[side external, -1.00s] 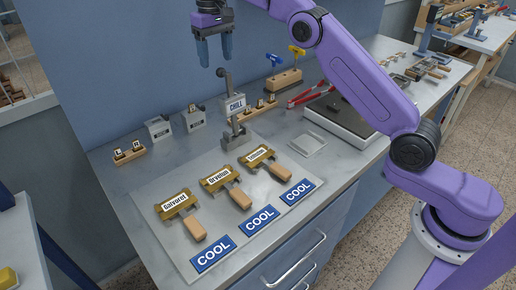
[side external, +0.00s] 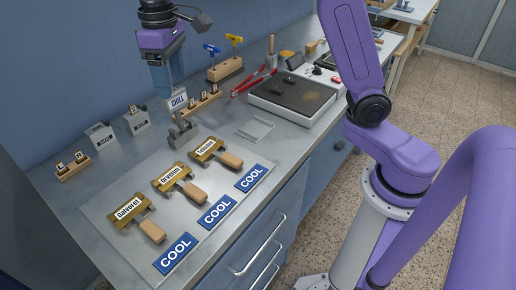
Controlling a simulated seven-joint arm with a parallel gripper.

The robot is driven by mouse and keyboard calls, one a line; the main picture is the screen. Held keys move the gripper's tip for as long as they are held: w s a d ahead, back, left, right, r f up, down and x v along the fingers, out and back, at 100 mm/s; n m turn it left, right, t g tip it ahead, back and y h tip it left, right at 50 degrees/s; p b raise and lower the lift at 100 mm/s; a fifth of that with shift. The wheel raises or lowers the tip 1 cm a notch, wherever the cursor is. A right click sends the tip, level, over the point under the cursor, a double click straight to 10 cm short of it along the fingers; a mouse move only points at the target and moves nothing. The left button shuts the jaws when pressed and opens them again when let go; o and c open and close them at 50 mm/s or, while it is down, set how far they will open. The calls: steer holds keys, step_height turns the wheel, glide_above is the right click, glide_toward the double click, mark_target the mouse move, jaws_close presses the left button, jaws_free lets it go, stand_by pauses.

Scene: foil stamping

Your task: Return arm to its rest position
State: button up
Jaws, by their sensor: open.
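My gripper (side external: 168,88) is open and empty at the upper left of the side external view, pointing down. Three brass stamping tools with wooden handles lie on a pale board (side external: 105,208): one labelled Galvoret (side external: 130,208), one Orvelun (side external: 173,177), and a third (side external: 206,149) with a label too small to read. None is in my gripper.
Blue COOL plates (side external: 217,211) lie along the board's front edge. A dark-topped plate unit (side external: 290,95), red tongs (side external: 250,84) and a wooden tool block (side external: 225,70) stand behind to the right. Small grey blocks (side external: 100,134) sit at the left.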

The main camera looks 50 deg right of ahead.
steer(key=s+d+f+n, duration=0.2)
steer(key=s+d+f, duration=0.1)
steer(key=s, duration=0.7)
steer(key=s+d+f+n, duration=0.2)
steer(key=s+d, duration=0.4)
steer(key=s, duration=0.4)
steer(key=s+d+f+n, duration=0.3)
steer(key=s+d+f, duration=0.1)
steer(key=s, duration=0.5)
steer(key=shift+s+d+f, duration=0.2)
steer(key=shift+s+f, duration=0.2)
steer(key=shift+f, duration=0.1)
stand_by(1.3)
